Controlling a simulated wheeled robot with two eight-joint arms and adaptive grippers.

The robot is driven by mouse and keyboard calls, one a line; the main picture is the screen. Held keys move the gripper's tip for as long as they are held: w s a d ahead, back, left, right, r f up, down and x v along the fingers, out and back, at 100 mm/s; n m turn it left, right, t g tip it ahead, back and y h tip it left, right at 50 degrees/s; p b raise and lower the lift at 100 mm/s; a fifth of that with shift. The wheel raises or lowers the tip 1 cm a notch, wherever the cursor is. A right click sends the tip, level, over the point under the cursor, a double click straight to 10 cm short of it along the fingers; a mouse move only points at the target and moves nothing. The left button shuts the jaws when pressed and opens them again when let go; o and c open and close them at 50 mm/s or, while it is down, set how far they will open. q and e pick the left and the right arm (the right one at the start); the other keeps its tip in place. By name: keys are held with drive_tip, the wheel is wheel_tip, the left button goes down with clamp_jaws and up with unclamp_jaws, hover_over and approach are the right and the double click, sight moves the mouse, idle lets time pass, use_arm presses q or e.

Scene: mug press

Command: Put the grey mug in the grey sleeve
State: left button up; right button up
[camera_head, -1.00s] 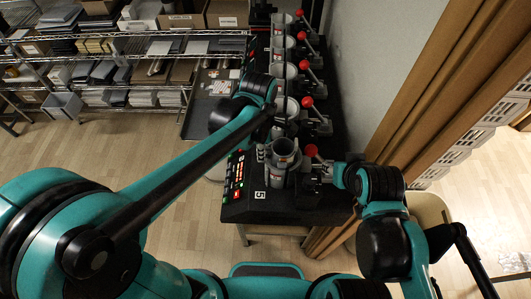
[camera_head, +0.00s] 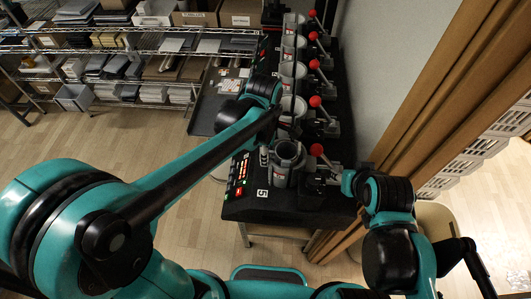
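A grey cylindrical holder (camera_head: 288,158) stands at the near end of the black bench, beside the label 5. It looks like the grey sleeve with a round open top. I cannot tell the grey mug apart from it, nor whether the mug is inside. My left arm reaches over the bench from the left; its gripper is hidden or too dark to make out near the holder's far left side. My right gripper (camera_head: 325,180) is at the right of the holder, dark against the black press; its fingers cannot be made out.
More presses with red-knobbed levers (camera_head: 315,101) run in a row toward the back of the bench (camera_head: 280,206). A control panel (camera_head: 240,175) lies at the left edge. Wire shelves (camera_head: 130,70) stand behind left. A wall and brown panels close off the right.

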use_arm(q)
wheel_tip(320, 180, up, 12)
idle(0.6)
drive_tip(key=shift+a, duration=0.1)
idle(0.4)
